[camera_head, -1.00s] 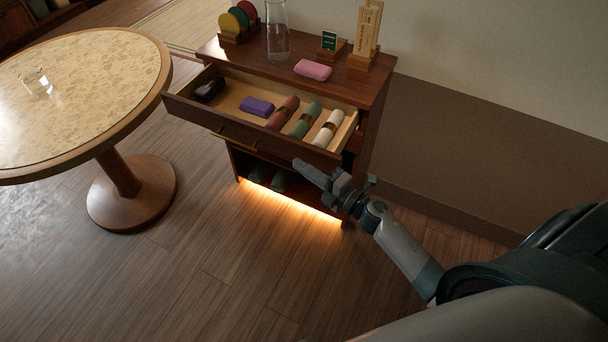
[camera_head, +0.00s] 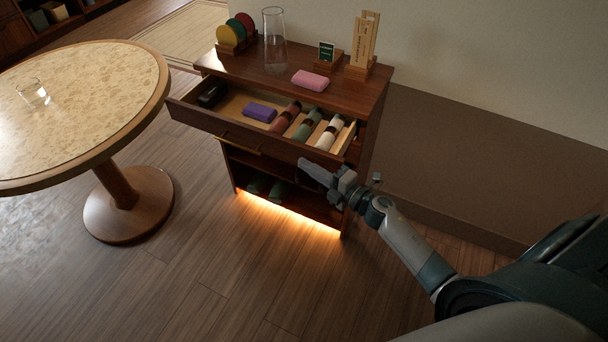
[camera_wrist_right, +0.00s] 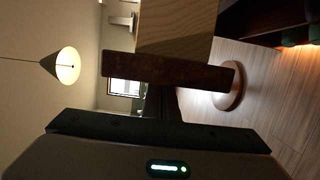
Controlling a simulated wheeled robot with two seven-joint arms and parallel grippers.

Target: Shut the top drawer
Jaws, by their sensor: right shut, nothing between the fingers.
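The top drawer (camera_head: 225,126) of the dark wood cabinet (camera_head: 367,112) stands partly open. It holds a black case (camera_head: 212,94), a purple folded cloth (camera_head: 260,112) and red, green and white rolled cloths (camera_head: 333,130). A brass handle (camera_head: 238,147) is on its front. My right gripper (camera_head: 304,164) is shut and empty, with its tip at the lower right part of the drawer front; I cannot tell if it touches. In the right wrist view, the drawer's dark front (camera_wrist_right: 165,68) and pale side (camera_wrist_right: 178,40) lie just beyond my fingers (camera_wrist_right: 160,112). My left gripper is not in view.
On the cabinet top stand a glass vase (camera_head: 274,40), a coaster rack (camera_head: 236,36), a pink cloth (camera_head: 310,80) and a wooden holder (camera_head: 362,45). A round table (camera_head: 85,90) with a glass (camera_head: 33,92) is at left. Floor in front is clear.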

